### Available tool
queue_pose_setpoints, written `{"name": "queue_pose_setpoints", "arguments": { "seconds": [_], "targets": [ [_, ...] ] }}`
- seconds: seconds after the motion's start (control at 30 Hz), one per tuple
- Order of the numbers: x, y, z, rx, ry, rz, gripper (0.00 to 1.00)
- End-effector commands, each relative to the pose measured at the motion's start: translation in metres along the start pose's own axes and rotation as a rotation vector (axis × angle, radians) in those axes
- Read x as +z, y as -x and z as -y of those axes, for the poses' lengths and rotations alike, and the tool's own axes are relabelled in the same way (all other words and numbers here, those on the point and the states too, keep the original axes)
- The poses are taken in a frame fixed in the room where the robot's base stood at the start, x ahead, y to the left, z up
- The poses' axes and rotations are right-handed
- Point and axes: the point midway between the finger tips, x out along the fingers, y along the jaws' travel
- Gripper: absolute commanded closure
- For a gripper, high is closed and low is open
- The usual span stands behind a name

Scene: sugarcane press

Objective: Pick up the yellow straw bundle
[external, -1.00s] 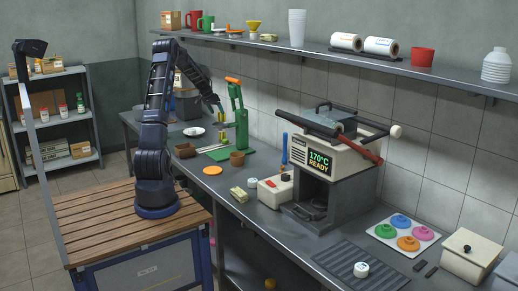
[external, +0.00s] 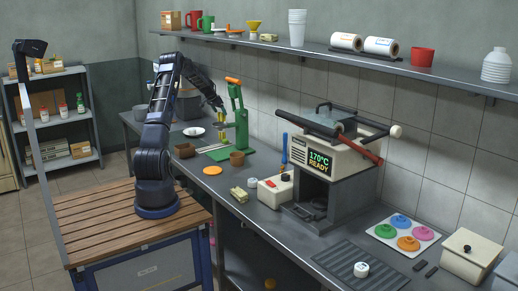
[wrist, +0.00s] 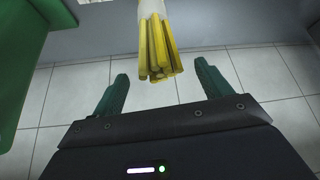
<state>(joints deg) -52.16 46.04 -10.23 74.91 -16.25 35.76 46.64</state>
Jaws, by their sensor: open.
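The yellow straw bundle (wrist: 156,48) shows at the top middle of the wrist view, its cut ends facing me and a white band or sleeve at its far end. My gripper (wrist: 163,88) is open, with one dark green finger on each side of the bundle's line. The bundle's near ends lie just ahead of the gap, and nothing is held. In the external view my gripper (external: 219,106) is beside the green press (external: 240,122), with the small yellow bundle (external: 222,118) just under it. Contact cannot be told there.
A green body (wrist: 25,60) fills the left of the wrist view. The wall shelf (external: 330,52) runs above the counter.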

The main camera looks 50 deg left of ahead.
Motion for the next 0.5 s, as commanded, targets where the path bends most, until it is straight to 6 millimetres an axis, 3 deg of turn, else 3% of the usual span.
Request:
{"name": "queue_pose_setpoints", "arguments": {
  "seconds": [0.3, 0.5],
  "targets": [
    [-0.002, -0.04, -0.001, 0.001, 0.001, 0.002, 0.23],
    [-0.002, -0.048, -0.001, 0.001, 0.0, 0.001, 0.23]
  ]
}}
